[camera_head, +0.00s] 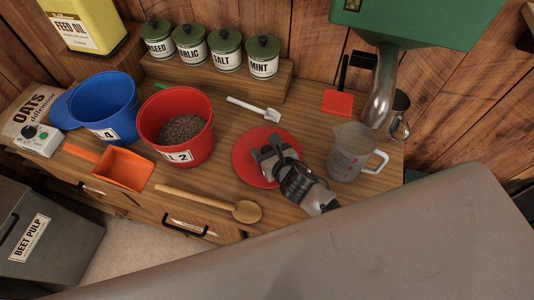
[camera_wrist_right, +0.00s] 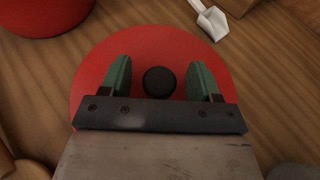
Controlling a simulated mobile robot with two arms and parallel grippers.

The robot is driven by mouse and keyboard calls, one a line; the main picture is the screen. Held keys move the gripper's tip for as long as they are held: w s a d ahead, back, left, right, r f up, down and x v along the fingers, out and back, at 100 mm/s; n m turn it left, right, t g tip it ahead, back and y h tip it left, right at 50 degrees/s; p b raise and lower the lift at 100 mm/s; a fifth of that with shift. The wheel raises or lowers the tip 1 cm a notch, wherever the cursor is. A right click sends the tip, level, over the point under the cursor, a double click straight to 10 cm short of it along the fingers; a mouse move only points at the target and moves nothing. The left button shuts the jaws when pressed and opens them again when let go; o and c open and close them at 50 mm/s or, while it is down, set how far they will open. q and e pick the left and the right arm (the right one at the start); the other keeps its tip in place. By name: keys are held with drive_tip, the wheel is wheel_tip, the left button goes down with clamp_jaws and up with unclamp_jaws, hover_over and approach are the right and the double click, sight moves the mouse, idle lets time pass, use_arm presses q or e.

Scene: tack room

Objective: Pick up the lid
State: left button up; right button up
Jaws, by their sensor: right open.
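The red round lid (camera_head: 246,162) lies flat on the wooden counter, to the right of the red bucket. In the right wrist view the red lid (camera_wrist_right: 150,45) has a round black knob (camera_wrist_right: 159,81) at its middle. My right gripper (camera_head: 268,150) is over the lid and hides part of it. In the right wrist view its two green-padded fingers (camera_wrist_right: 160,78) stand apart, one on each side of the knob, with gaps to it. Whether the fingertips reach down to the lid is unclear. My left gripper is in neither view.
The red bucket (camera_head: 154,121) with brown feed and the blue bucket (camera_head: 98,98) stand left. A clear jug (camera_head: 349,158) stands close right of the lid. A white scoop (camera_head: 255,108) lies behind, a wooden spoon (camera_head: 213,201) in front, and canisters (camera_head: 227,52) on a raised shelf.

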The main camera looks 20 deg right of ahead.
sight(267, 150)
drive_tip(key=shift+w, duration=0.15)
drive_tip(key=c, duration=1)
wheel_tip(267, 150, up, 10)
drive_tip(key=shift+p, duration=0.3)
